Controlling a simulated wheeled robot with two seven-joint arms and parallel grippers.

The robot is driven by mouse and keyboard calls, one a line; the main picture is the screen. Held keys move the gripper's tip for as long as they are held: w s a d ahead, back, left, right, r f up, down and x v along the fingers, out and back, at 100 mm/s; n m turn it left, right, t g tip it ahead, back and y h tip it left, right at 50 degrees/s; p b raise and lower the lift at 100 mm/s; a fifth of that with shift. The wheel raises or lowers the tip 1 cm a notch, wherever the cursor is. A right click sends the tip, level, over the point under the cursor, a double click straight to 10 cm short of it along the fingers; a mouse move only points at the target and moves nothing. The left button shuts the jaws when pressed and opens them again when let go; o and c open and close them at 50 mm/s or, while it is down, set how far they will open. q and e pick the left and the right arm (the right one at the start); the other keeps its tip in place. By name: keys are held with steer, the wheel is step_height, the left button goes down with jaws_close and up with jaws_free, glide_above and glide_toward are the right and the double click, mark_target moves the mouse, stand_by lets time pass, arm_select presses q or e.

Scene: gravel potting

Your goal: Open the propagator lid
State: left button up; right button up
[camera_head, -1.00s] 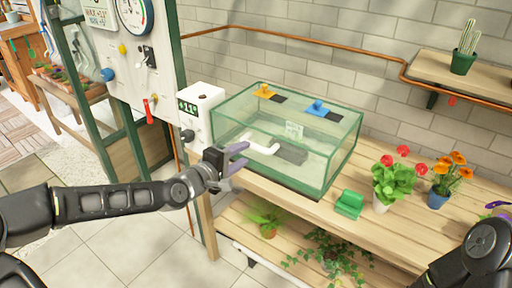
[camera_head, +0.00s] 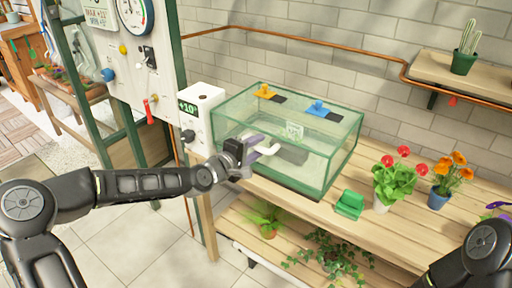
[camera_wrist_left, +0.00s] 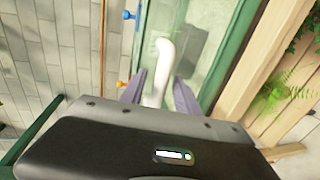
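The propagator (camera_head: 335,165) is a clear glass box with green edges on the wooden bench, its lid (camera_head: 290,108) closed. A white handle (camera_head: 270,148) sits at the front of the lid; in the left wrist view the handle (camera_wrist_left: 164,62) runs between the two fingers. My left gripper (camera_head: 262,147) is open, its purple fingers at the handle's left end, one on each side. In the left wrist view the gripper (camera_wrist_left: 158,88) shows gaps beside the handle. Of my right side only a dark arm part shows at the lower right; its gripper is not clearly seen.
A white controller box (camera_head: 201,112) stands left of the propagator. A green block-like item (camera_head: 349,204), a red-flowered plant (camera_head: 396,180) and an orange-flowered plant (camera_head: 447,180) stand to its right. Blue (camera_head: 318,108) and orange (camera_head: 264,92) knobs sit on the lid.

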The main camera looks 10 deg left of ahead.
arm_select(q)
jaws_close()
stand_by(1.2)
